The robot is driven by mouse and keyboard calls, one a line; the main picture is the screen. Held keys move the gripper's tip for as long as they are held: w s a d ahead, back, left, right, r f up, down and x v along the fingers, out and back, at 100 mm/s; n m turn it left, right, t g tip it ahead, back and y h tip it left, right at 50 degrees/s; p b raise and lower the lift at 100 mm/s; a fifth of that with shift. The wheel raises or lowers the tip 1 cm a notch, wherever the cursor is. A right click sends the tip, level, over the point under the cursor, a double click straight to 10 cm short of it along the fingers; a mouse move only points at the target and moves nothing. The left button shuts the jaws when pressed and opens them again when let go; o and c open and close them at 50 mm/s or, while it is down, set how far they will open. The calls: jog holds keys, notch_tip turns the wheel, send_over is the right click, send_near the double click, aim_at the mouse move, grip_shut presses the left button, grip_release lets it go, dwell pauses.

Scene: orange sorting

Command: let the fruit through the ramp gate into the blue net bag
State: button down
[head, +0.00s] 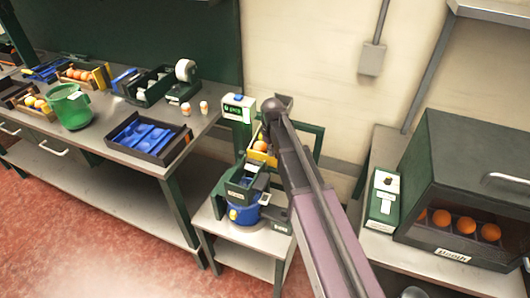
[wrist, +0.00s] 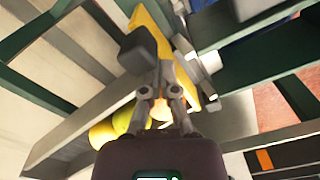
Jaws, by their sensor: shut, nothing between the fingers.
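The ramp (head: 254,162) with yellow sides stands in the middle of the head view, with orange fruit (head: 260,146) on it. The blue net bag (head: 244,214) hangs in a dark frame below its lower end. In the wrist view, my gripper (wrist: 165,76) is shut and empty, close to a dark grey block (wrist: 143,52) beside a yellow board (wrist: 150,28). I cannot tell whether the fingers touch the block, or whether it is the gate. Yellow-green fruit (wrist: 104,134) and a paler orange one (wrist: 160,112) lie behind my fingers. My arm hides the gripper in the head view.
The left bench holds a black tray with blue inserts (head: 147,138), a green bucket (head: 69,106) and crates of fruit. At right are a dark cabinet with oranges (head: 464,190) and a small control box (head: 383,196).

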jog(key=shift+s+d, duration=0.2)
jog(key=shift+d, duration=0.25)
jog(key=shift+s+d, duration=0.2)
jog(key=shift+d, duration=0.25)
jog(key=shift+s+d, duration=0.1)
jog(key=shift+d, duration=0.2)
jog(key=shift+s+d, duration=0.3)
jog(key=shift+d, duration=0.4)
jog(key=shift+s+d, duration=0.25)
jog(key=shift+d, duration=0.35)
jog(key=shift+s+d, duration=0.25)
jog(key=shift+d, duration=0.4)
jog(key=shift+s+d, duration=0.15)
jog(key=shift+d, duration=0.15)
jog(key=shift+s+d, duration=0.2)
jog(key=shift+d, duration=0.3)
jog(key=shift+w+a, duration=0.15)
jog(key=shift+a, duration=0.1)
